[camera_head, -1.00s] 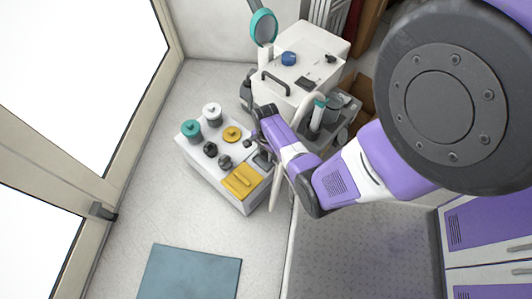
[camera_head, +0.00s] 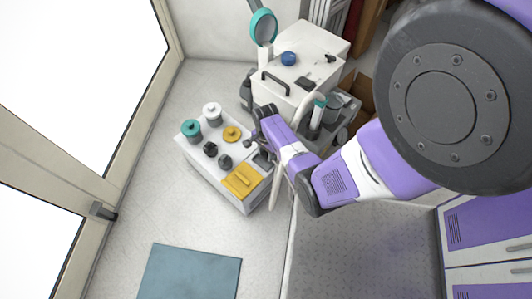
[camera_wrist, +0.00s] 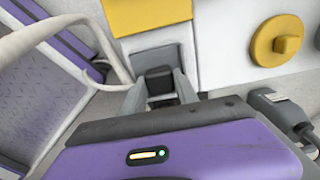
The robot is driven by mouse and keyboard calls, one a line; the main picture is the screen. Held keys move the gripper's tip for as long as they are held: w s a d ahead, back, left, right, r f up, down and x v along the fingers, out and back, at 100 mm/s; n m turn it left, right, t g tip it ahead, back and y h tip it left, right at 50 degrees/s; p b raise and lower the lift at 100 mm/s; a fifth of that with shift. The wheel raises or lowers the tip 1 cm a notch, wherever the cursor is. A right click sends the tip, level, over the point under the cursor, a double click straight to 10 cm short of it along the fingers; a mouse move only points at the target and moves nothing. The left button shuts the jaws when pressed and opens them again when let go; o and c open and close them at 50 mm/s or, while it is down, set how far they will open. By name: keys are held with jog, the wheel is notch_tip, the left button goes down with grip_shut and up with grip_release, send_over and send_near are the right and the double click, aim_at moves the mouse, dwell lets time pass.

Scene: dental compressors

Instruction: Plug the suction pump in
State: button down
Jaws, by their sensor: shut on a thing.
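My gripper (camera_wrist: 160,92) is shut on a small black plug (camera_wrist: 159,75) in the wrist view. The plug is at a grey socket panel (camera_wrist: 146,58) on the white low cabinet; I cannot tell whether it is seated or just touching. In the head view my gripper (camera_head: 262,150) is over the cabinet's right edge, largely hidden by my own wrist. A thick pale hose or cord (camera_wrist: 62,24) curves in from the left and ends near the gripper.
The white cabinet (camera_head: 228,187) carries yellow pads (camera_head: 241,181), a yellow knob (camera_head: 232,134), black knobs and teal and white canisters. A white wheeled unit (camera_head: 310,48) stands close behind my wrist. Floor at the left is clear, with a blue mat (camera_head: 190,274).

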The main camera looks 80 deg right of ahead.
jog(key=shift+f+b, duration=0.35)
jog(key=shift+f, duration=0.15)
jog(key=c, duration=0.9)
grip_release()
jog(key=shift+o, duration=0.2)
jog(key=shift+r+p, duration=1.75)
jog(key=shift+r, duration=2.15)
